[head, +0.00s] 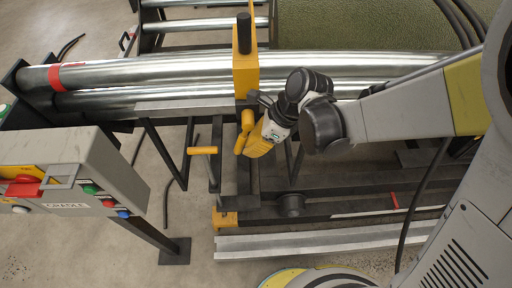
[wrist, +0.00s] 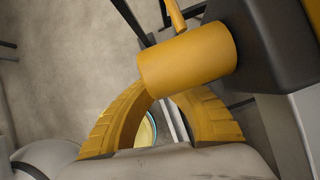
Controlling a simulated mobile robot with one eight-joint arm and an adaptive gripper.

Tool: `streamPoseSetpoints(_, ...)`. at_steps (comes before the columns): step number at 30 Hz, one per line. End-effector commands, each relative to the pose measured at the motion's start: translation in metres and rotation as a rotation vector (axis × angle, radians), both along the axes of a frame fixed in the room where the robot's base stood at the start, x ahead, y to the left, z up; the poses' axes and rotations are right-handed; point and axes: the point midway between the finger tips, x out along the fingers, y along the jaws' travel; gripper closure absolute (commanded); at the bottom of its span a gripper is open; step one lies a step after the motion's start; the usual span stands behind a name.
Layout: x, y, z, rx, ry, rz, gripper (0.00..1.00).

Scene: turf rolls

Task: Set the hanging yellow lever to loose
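The yellow lever (head: 247,121) hangs below the yellow post bracket in the head view. In the wrist view its thick, round yellow end (wrist: 190,60) lies across the tips of my gripper's fingers. My gripper (head: 246,149) is right beside the lever, coming from the right, with its yellow fingers pointing down and left. In the wrist view the two curved fingers of my gripper (wrist: 160,92) converge toward the lever, with a gap between them lower down. The lever hides the fingertips, so I cannot tell whether they touch or grip it.
A yellow bracket (head: 245,72) stands by the metal rollers (head: 150,73). A smaller yellow handle (head: 202,150) sits just left of the lever. A grey control box (head: 85,165) marked CRADLE stands at the left. Dark frame bars surround the lever; bare floor shows at lower left.

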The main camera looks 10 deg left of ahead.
Motion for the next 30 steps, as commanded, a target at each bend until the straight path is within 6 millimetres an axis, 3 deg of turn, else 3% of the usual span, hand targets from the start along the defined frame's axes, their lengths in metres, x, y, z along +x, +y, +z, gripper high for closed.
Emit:
streamPoseSetpoints(8, -0.005, 0.022, 0.001, 0.131, 0.031, -0.001, 1.00)
streamPoseSetpoints(17, -0.010, 0.043, 0.012, 0.125, 0.030, 0.001, 1.00)
streamPoseSetpoints(30, -0.011, 0.044, 0.012, 0.123, 0.031, 0.001, 1.00)
